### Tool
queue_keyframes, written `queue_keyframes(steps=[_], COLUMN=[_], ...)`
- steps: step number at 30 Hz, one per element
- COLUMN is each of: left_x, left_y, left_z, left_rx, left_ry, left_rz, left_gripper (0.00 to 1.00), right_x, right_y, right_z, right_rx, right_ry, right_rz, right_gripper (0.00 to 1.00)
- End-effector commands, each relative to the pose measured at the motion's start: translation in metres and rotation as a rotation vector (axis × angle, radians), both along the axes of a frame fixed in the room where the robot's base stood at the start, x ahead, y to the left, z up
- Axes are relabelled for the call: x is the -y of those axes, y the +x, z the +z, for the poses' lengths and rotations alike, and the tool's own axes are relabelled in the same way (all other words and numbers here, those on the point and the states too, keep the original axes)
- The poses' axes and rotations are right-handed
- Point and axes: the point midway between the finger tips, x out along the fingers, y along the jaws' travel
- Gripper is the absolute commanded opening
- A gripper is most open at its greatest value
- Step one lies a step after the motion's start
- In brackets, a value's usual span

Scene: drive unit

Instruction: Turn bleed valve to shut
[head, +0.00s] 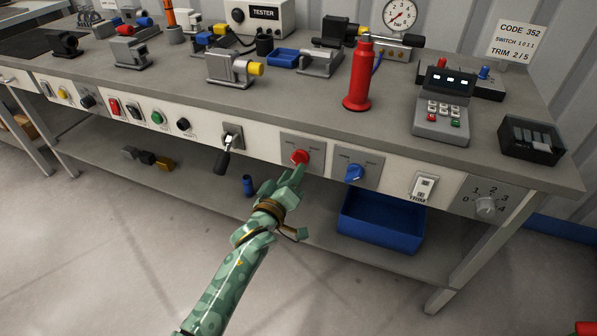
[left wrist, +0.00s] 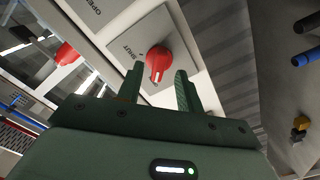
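A red rotary knob (head: 300,157) sits on a grey plate on the bench's front panel. In the left wrist view the red knob (left wrist: 158,62) shows a white mark on its near, lower side. My left gripper (head: 295,174) is just below and in front of the knob in the head view. In the left wrist view my left gripper (left wrist: 158,78) is open, its two fingers apart on either side of the knob's near end. Contact cannot be told. My right gripper is not in view.
A blue knob (head: 355,172) is right of the red one. A black-handled lever (head: 224,158) hangs to its left. A trim switch (head: 424,187) and numbered dial (head: 485,207) are farther right. A blue bin (head: 382,222) stands on the lower shelf. The floor in front is clear.

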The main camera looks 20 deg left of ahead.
Motion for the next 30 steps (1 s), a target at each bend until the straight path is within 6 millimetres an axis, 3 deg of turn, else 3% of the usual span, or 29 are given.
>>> queue_keyframes(steps=[6, 16, 20, 21, 30], left_x=[0.001, 0.001, 0.001, 0.001, 0.001], left_y=[0.027, 0.031, 0.031, 0.031, 0.031], left_z=[-0.002, 0.001, 0.001, 0.001, 0.001], left_rx=[-0.002, 0.000, 0.000, 0.000, 0.001], left_ry=[0.002, 0.002, 0.002, 0.002, 0.019], left_rz=[-0.001, 0.000, 0.000, 0.000, 0.000], left_gripper=[0.36, 0.36, 0.03, 0.00, 0.00], right_x=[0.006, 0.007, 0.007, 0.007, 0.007], right_y=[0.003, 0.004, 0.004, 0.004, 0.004], right_z=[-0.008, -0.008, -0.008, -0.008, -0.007], right_rx=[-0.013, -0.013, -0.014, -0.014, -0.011], right_ry=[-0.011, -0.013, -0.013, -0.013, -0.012], right_rz=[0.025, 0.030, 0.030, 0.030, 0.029], right_gripper=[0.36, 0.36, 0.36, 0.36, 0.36])
